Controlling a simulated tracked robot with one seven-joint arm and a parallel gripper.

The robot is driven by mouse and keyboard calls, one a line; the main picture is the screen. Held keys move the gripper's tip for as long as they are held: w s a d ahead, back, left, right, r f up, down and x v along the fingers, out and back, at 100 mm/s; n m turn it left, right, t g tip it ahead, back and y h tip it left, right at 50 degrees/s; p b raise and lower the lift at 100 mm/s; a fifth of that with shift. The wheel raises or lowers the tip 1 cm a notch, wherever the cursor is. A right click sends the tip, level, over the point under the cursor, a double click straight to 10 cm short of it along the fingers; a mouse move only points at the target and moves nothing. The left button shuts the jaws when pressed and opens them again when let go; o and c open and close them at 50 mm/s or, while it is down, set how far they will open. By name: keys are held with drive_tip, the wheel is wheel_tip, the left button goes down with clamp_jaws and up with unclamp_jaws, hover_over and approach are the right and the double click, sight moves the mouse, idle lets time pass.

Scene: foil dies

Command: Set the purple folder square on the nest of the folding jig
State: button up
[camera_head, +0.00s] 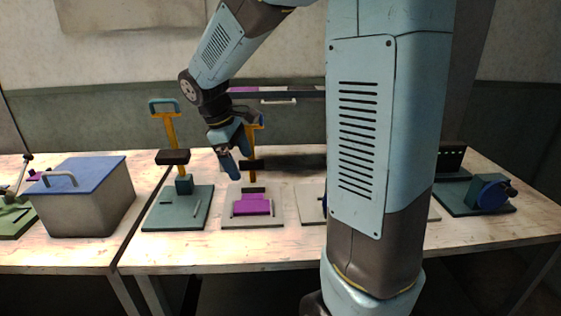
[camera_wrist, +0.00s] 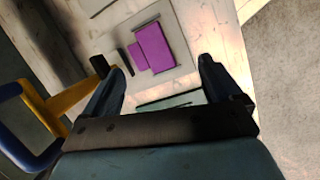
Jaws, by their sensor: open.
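The purple folder (camera_head: 253,205) lies flat on a pale plate (camera_head: 237,221) in the middle of the bench. It shows as a wide panel with a narrower step. Thin rails flank it, and a dark block (camera_head: 254,190) stands just behind it. In the wrist view the folder (camera_wrist: 154,46) looks roughly in line with the rails; I cannot tell how exactly it is seated. My gripper (camera_head: 239,166) is open and empty, above and behind the folder, apart from it. In the wrist view my gripper (camera_wrist: 163,66) has its fingers spread, with the folder beyond them.
A yellow lever with a dark pad (camera_head: 252,165) rises behind the plate, close to my gripper. A green-based press (camera_head: 176,207) stands left, then a grey bin with a blue lid (camera_head: 84,180). A blue-wheeled device (camera_head: 489,192) is at right.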

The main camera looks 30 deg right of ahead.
drive_tip(key=s+d+r+m+t+y, duration=0.1)
drive_tip(key=s+r+m+t, duration=0.2)
drive_tip(key=s, duration=0.6)
drive_tip(key=s+d+r+m+t+y, duration=0.2)
drive_tip(key=s+r+m+t, duration=0.1)
drive_tip(key=s+m, duration=0.4)
drive_tip(key=s+r, duration=0.1)
drive_tip(key=s, duration=0.2)
drive_tip(key=shift+s+r+y, duration=0.15)
drive_tip(key=shift+r+y, duration=0.15)
drive_tip(key=shift+r, duration=0.1)
